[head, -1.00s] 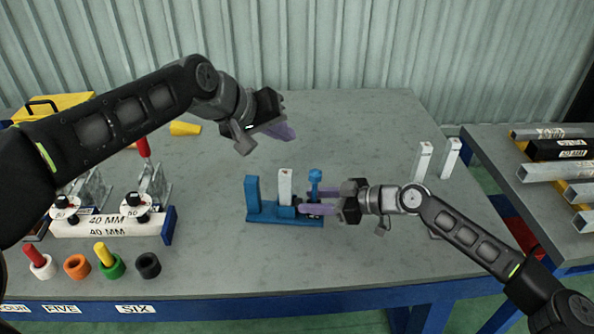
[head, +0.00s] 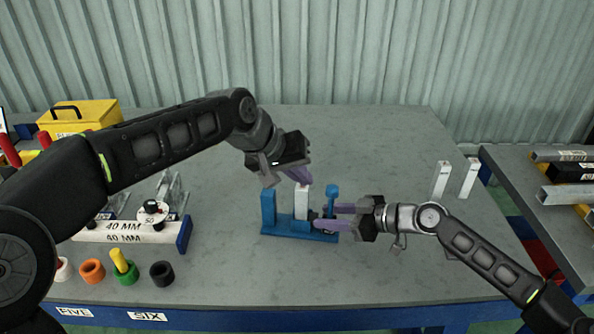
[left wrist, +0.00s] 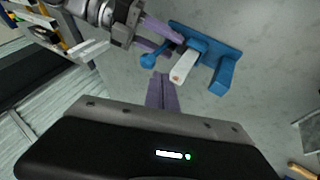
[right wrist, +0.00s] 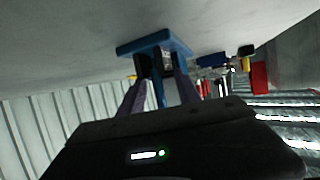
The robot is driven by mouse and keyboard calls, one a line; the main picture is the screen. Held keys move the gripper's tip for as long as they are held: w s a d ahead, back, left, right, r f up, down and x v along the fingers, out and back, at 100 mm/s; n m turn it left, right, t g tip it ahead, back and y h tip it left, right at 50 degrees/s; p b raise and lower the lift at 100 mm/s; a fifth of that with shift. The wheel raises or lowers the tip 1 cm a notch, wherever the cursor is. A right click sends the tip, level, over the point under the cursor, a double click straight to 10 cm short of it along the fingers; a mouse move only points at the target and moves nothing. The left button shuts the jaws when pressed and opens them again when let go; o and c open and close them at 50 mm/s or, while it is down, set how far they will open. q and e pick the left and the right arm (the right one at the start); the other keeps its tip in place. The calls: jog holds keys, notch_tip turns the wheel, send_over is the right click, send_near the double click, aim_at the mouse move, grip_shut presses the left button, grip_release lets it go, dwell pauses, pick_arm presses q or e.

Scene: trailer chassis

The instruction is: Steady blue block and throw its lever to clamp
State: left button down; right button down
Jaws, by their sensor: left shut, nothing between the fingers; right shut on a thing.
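The blue block (head: 270,227) stands on the grey table, with an upright blue post at its left end and a white square bar (head: 301,200) standing in its middle. Its lever (head: 332,190) has a round blue knob and stands upright at the right; the left wrist view shows the knob (left wrist: 148,61) too. My right gripper (head: 322,217) is shut on the block's right part from the right, below the knob. My left gripper (head: 302,178) is shut and empty, just above and behind the white bar. Its fingers (left wrist: 162,90) show apart from knob and bar.
A roller stand marked 40 MM (head: 120,232) and several coloured cups (head: 92,271) lie at the left. A yellow toolbox (head: 80,115) is at the back left. Two white bars (head: 468,178) stand at the right edge. A second table with metal bars (head: 560,172) is beyond. The back middle is clear.

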pick_arm(q)
jog(key=x, duration=0.6)
pick_arm(e)
jog(key=shift+d+f, duration=0.1)
jog(key=shift+f, duration=0.3)
pick_arm(q)
jog(key=shift+s+d, duration=0.1)
